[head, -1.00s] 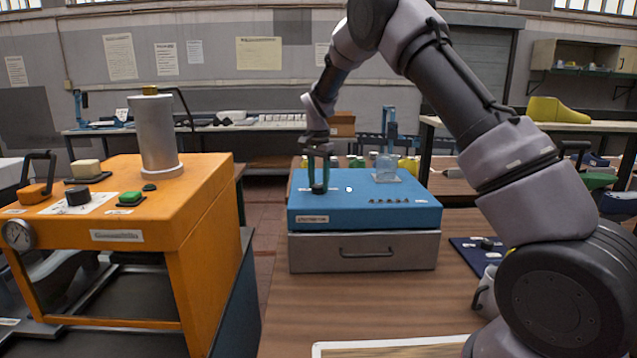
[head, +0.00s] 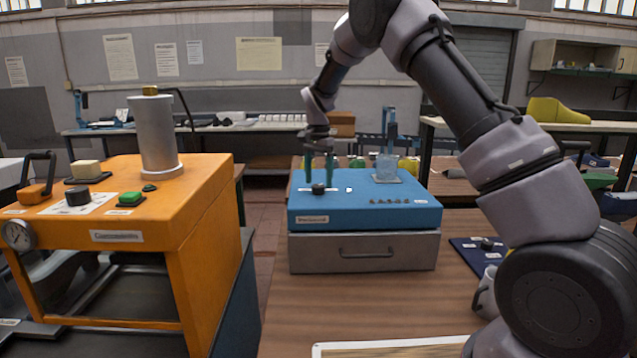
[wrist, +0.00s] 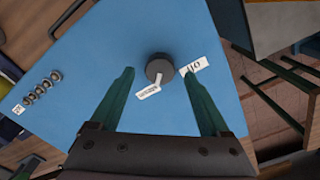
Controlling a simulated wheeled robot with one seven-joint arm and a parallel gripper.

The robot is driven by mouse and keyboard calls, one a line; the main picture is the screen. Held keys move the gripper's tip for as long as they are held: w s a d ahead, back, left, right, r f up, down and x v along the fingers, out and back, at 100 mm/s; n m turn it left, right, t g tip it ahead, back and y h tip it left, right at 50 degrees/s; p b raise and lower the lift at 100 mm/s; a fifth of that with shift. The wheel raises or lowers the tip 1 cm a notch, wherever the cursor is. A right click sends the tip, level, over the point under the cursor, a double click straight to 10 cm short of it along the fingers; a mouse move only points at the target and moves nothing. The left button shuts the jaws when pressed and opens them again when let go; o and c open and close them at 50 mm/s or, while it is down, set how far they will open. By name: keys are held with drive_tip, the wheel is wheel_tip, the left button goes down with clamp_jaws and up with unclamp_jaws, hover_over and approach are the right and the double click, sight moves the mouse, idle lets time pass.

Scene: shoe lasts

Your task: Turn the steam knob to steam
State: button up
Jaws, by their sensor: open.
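The steam knob is a small round black knob (head: 318,188) on top of a blue box (head: 412,215). The knob (wrist: 158,66) shows whole in the wrist view. An upside-down white label that seems to read OFF (wrist: 195,66) lies to its right. Another white label (wrist: 147,93), too small to read, lies below it; a short white mark at the knob's edge points toward that label. My gripper (head: 319,178) is open above the knob, its green fingers spread apart. In the wrist view the fingertips (wrist: 159,76) are on either side of the knob, clear of it.
A grey drawer (head: 375,254) is under the box.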

sight(319, 186)
wheel_tip(319, 186, up, 9)
drive_tip(key=shift+r, duration=0.15)
idle(0.4)
drive_tip(key=s+d+r+n+t+y, duration=0.1)
drive_tip(key=s+d+r+t+y, duration=0.15)
drive_tip(key=s+d+r, duration=1.15)
drive_tip(key=s+d+n+t, duration=0.1)
drive_tip(key=s+d, duration=0.3)
drive_tip(key=s, duration=0.6)
drive_tip(key=s+d+f+n+t, duration=0.1)
drive_tip(key=s+d+t, duration=0.2)
drive_tip(key=s, duration=0.8)
drive_tip(key=shift+s+d+f+t, duration=0.25)
drive_tip(key=shift+d+t, duration=0.1)
drive_tip(key=shift+d, duration=0.4)
